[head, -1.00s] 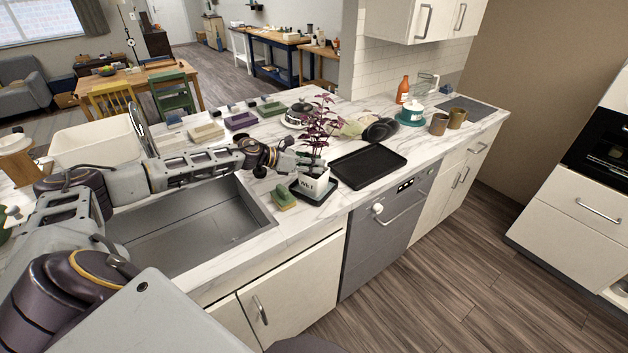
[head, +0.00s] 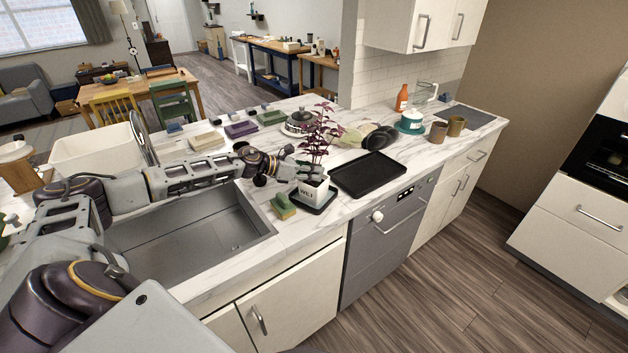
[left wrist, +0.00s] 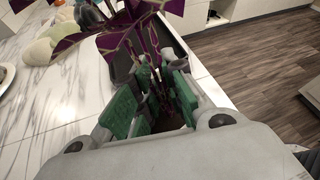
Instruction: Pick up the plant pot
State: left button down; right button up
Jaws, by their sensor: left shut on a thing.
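The plant pot (head: 309,193) is a small white pot with dark lettering, holding a purple-leaved plant (head: 318,134). It is at the counter's front edge, over a dark square tray; I cannot tell whether it touches the tray. My left gripper (head: 303,172) reaches in from the left and is shut on the pot's rim. In the left wrist view its green-padded fingers (left wrist: 150,105) stand around the stems, and the purple leaves (left wrist: 130,45) rise beyond them. The pot's wall is mostly hidden there. My right gripper is not in view.
A black tray (head: 368,174) lies right of the pot. A green and yellow sponge (head: 283,206) lies to its left, next to the sink (head: 190,235). The floor in front is clear.

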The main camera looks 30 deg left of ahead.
pick_arm(q)
jog(key=shift+r, duration=0.3)
